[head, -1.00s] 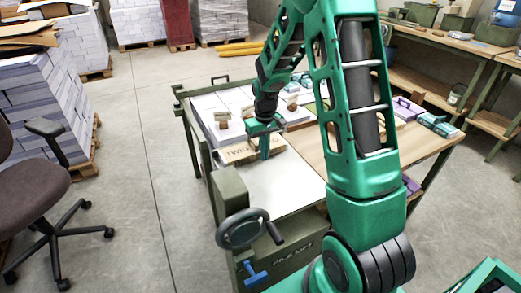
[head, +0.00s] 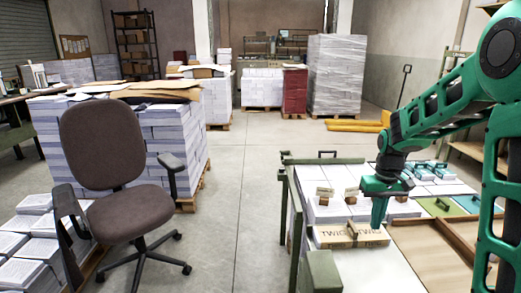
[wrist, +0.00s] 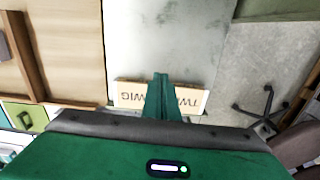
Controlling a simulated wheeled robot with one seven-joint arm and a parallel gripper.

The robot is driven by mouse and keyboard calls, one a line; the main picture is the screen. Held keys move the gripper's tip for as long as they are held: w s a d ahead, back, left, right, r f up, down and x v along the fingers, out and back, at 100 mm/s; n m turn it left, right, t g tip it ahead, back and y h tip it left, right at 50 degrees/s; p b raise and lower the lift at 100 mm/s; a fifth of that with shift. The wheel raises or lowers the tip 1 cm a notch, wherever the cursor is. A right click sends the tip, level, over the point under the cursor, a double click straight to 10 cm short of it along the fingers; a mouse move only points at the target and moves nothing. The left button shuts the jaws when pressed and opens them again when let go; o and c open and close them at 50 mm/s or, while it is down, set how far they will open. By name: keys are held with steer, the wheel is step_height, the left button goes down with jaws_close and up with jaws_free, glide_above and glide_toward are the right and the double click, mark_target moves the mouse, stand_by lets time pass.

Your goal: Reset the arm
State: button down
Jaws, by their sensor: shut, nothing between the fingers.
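My green gripper (head: 379,218) is on the right in the head view, above the worktable (head: 405,272). Its fingers are shut, point down and hold nothing. They overlap a light wooden block marked TWIG (head: 335,237) in the picture; whether they touch it I cannot tell. In the wrist view the shut fingers (wrist: 158,82) stand in front of the block (wrist: 130,94), hiding its middle. My green arm reaches in from the right edge of the head view.
A brown office chair (head: 103,155) stands at left before pallets of stacked paper (head: 150,135). White paper stacks (head: 318,208) and small wooden blocks (head: 351,194) lie on the table behind the TWIG block. The floor between chair and table (head: 240,215) is clear.

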steer(key=s+r+m, duration=0.2)
steer(key=s+r, duration=0.1)
steer(key=s, duration=1.3)
steer(key=s+d+r+m, duration=0.1)
steer(key=s+r+m, duration=0.2)
steer(key=s, duration=1.2)
steer(key=shift+s+d, duration=0.2)
steer(key=shift+s, duration=0.2)
steer(key=shift+r, duration=0.1)
steer(key=shift+w+f, duration=0.25)
steer(key=shift+w, duration=0.4)
steer(key=shift+s, duration=0.1)
